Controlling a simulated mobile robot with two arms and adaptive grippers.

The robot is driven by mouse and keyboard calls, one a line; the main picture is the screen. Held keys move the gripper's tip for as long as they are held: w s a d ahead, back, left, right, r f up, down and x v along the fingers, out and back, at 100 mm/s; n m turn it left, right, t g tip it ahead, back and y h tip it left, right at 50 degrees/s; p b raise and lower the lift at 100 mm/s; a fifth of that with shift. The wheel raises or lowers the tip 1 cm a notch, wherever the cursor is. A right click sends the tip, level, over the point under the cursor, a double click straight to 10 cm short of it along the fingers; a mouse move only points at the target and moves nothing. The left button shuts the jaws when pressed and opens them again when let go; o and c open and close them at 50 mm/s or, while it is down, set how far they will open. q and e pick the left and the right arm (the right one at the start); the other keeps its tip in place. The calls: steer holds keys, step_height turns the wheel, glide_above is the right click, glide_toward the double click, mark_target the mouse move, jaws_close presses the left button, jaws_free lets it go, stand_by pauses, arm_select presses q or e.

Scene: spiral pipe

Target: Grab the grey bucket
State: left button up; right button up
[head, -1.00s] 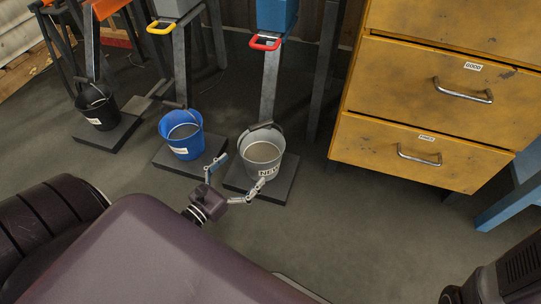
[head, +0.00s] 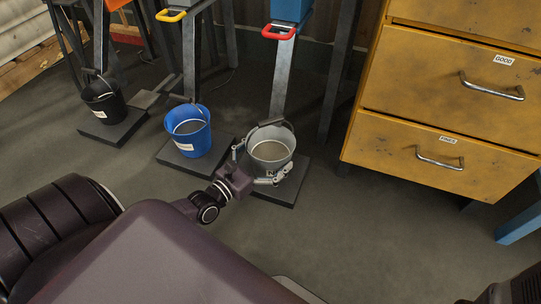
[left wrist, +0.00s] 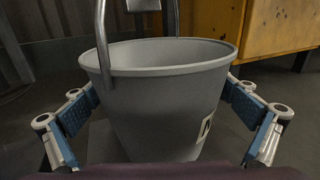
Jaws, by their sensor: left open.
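The grey bucket (head: 270,152) stands upright on a dark square plate (head: 284,190) below a grey chute in the head view. It fills the middle of the left wrist view (left wrist: 165,105), with its raised handle and part of a label showing. My left gripper (head: 256,166) is open, with one finger on each side of the bucket's wall. In the left wrist view the blue-padded fingers (left wrist: 160,125) flank the bucket, and small gaps seem to show between pads and wall. My right gripper is not in view.
A blue bucket (head: 188,131) and a black bucket (head: 104,101) stand on similar plates to the left. A yellow drawer cabinet (head: 398,178) stands to the right. The floor in front of the cabinet is clear.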

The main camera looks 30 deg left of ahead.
arm_select(q)
steer(key=shift+c, duration=0.4)
steer(key=c, duration=1.5)
steer(key=shift+w+r, duration=0.1)
steer(key=shift+r, duration=0.1)
steer(key=shift+c, duration=0.8)
